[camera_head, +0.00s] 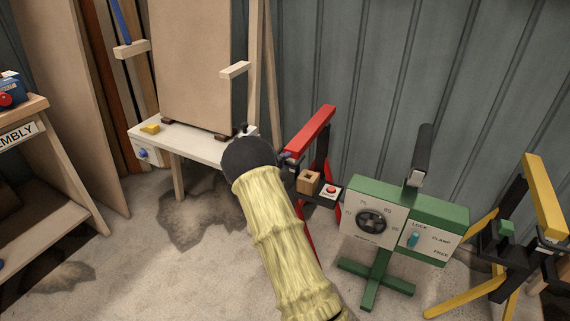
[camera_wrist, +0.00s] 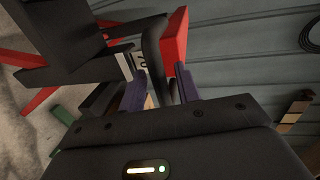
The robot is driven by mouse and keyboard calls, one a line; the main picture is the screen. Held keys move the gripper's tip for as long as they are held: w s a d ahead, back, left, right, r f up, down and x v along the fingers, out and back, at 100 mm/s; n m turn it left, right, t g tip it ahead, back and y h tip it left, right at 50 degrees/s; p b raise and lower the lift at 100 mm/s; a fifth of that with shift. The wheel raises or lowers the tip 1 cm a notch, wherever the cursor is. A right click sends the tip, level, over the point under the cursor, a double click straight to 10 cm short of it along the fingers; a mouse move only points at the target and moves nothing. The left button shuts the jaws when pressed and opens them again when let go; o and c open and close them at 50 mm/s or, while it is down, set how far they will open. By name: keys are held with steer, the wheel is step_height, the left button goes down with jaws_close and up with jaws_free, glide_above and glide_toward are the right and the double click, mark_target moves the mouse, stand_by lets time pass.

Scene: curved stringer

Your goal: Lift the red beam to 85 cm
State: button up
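The red beam (camera_head: 311,132) sits on top of a red and black stand (camera_head: 322,185) in the middle of the head view. It also shows in the wrist view (camera_wrist: 174,38), just beyond the fingers. My gripper (camera_wrist: 160,80) has its two purple fingers apart, with a black bar (camera_wrist: 154,45) between them. I cannot tell whether they touch it. In the head view my dark wrist hides most of the gripper, beside the beam's near end. A green stand (camera_head: 449,208) carries a height dial (camera_head: 373,221) and a LOCK, CLAMP, FREE lever (camera_head: 414,240).
A small wooden block (camera_head: 308,182) and a red button (camera_head: 331,190) sit on the red stand. A yellow stand (camera_head: 543,198) is at the right. A white bench (camera_head: 190,146) with a board (camera_head: 190,65) stands behind my arm. A corrugated wall (camera_head: 370,60) closes the back.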

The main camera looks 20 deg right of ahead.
jaws_close()
step_height(320, 180, up, 17)
steer(key=p, duration=0.6)
steer(key=shift+p, duration=0.4)
steer(key=shift+f, duration=0.1)
jaws_free()
steer(key=shift+w+f, duration=0.1)
steer(key=shift+f, duration=0.05)
steer(key=shift+a, duration=0.1)
